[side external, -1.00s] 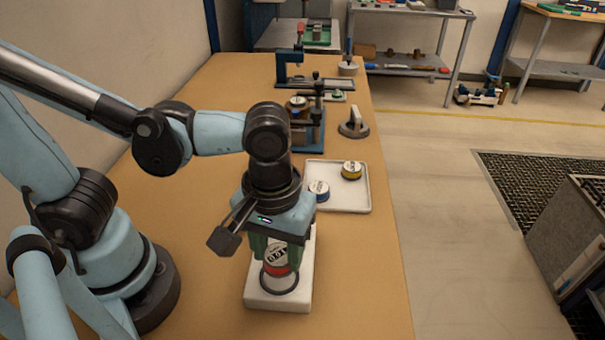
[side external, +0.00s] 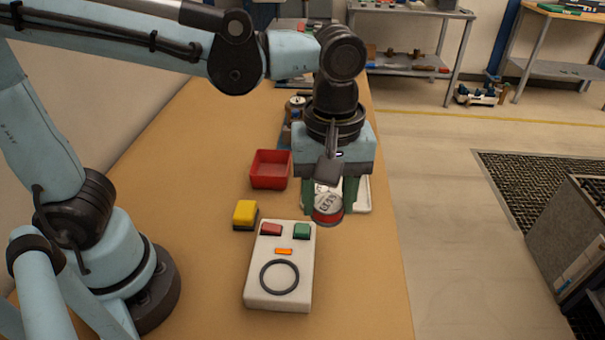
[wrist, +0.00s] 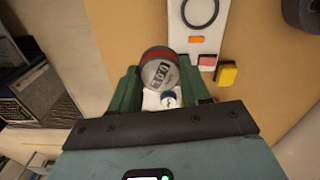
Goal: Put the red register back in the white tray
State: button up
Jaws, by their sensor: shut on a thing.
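My gripper (side external: 324,203) is shut on the red register (side external: 328,216), a short cylinder with a pale labelled face and a red band. It is held tilted, in the air beyond the white test unit. The register also shows between the green fingers of my gripper (wrist: 160,84) in the wrist view (wrist: 158,68). The white tray (side external: 364,194) lies behind my gripper and is mostly hidden by it.
The white test unit (side external: 254,287) has an empty black ring, red and green buttons and an orange light. A yellow block (side external: 245,213) and a red bin (side external: 270,170) stand left of my gripper. A fixture (side external: 294,106) stands farther back. The table's right edge is close.

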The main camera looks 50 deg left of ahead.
jog(key=w+f+n, duration=0.3)
jog(key=w+n, duration=0.2)
jog(key=w, duration=0.5)
jog(key=w+a+f, duration=0.2)
jog(key=a, duration=0.1)
jog(key=w+a+f, duration=0.4)
jog(key=w+a, duration=0.1)
jog(key=shift+a+f, duration=0.25)
jog(key=shift+a, duration=0.1)
jog(key=shift+w+a+f, duration=0.1)
jog(key=shift+f, duration=1.95)
jog(key=shift+f, duration=0.2)
jog(key=o, duration=1.2)
jog(key=shift+c, duration=0.2)
jog(key=shift+r, duration=0.2)
